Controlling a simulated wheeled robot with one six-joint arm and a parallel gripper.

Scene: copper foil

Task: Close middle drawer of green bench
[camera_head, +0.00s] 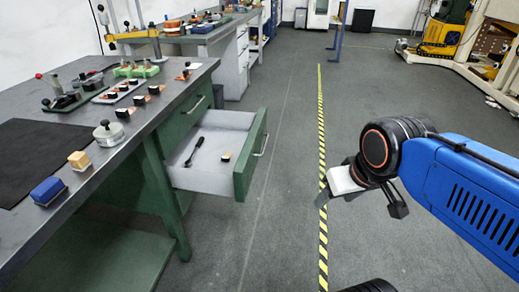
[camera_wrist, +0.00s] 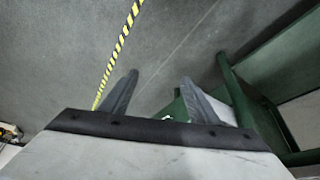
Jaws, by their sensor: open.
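The green bench (camera_head: 170,82) stands at the left in the head view. One drawer (camera_head: 243,172) is pulled far out below a shut green front (camera_head: 187,118). It has a green face, a metal handle (camera_head: 261,146) and a pale inside holding a black tool (camera_head: 195,150) and a small dark-and-yellow item (camera_head: 226,157). My gripper (camera_head: 358,205) is to the right of the drawer face, apart from it, over the floor. In the wrist view its two fingers (camera_wrist: 160,77) are spread with nothing between them. Green bench parts (camera_wrist: 240,100) show beyond at the right, partly hidden by my gripper.
On the benchtop are a dark mat (camera_head: 35,158), a blue block (camera_head: 47,190), a wooden block (camera_head: 79,160) and a round metal weight (camera_head: 108,132). The floor (camera_head: 285,110) between drawer and gripper is clear, with a yellow-black stripe (camera_head: 321,150). Another bench (camera_head: 220,45) stands behind.

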